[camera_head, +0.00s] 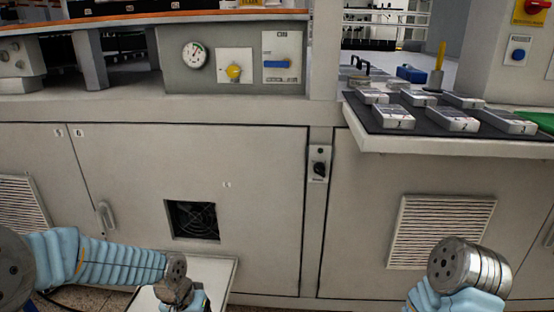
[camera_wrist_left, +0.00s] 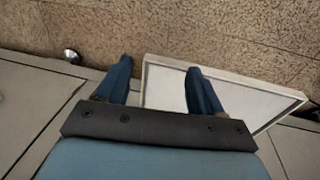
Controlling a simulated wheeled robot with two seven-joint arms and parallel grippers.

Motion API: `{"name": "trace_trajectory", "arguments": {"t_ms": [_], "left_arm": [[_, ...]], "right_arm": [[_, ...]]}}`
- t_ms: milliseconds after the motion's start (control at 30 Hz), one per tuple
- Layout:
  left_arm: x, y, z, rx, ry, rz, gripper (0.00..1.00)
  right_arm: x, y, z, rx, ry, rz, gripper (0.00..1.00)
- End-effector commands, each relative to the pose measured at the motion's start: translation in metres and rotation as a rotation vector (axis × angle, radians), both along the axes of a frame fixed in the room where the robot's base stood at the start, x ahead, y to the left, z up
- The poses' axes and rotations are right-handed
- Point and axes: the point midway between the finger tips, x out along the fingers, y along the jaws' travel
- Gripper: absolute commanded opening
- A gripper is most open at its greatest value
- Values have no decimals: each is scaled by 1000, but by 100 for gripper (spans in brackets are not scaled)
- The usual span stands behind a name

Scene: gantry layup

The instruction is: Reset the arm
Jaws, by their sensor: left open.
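My left arm comes in from the left in the head view, in a light blue ribbed sleeve, and its wrist (camera_head: 176,285) is low in the picture. In the left wrist view the two dark blue fingers of my left gripper (camera_wrist_left: 158,78) are apart, with nothing between them. They point over a pale, raised-edge panel (camera_wrist_left: 225,95) and the speckled brown floor. My right arm shows at the lower right of the head view, with a metal joint; its gripper is out of view.
A beige machine cabinet (camera_head: 130,175) with a fan opening and vents stands ahead. A dark-topped shelf (camera_head: 455,143) with several metal blocks (camera_head: 450,118) juts out at the right. The pale panel (camera_head: 218,277) also shows low in the head view, beside my left wrist.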

Motion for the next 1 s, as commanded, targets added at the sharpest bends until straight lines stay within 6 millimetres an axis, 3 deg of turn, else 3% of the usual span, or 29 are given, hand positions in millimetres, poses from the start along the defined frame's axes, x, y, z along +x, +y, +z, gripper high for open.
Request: {"name": "trace_trajectory", "arguments": {"t_ms": [233, 400, 500, 667, 1000], "left_arm": [[-35, -41, -86, -135, 43, 53, 67], [-89, -66, -147, -206, 64, 159, 67], [-115, -71, -167, -212, 65, 213, 67], [-130, -73, -178, -208, 59, 246, 67], [-129, -73, -179, -208, 55, 247, 67]], "right_arm": [[-2, 4, 18, 5, 3, 7, 43], [-3, 7, 31, 10, 5, 13, 43], [-4, 9, 35, 13, 7, 16, 43], [-4, 10, 36, 14, 7, 18, 43], [-4, 10, 35, 14, 7, 18, 43]]}}
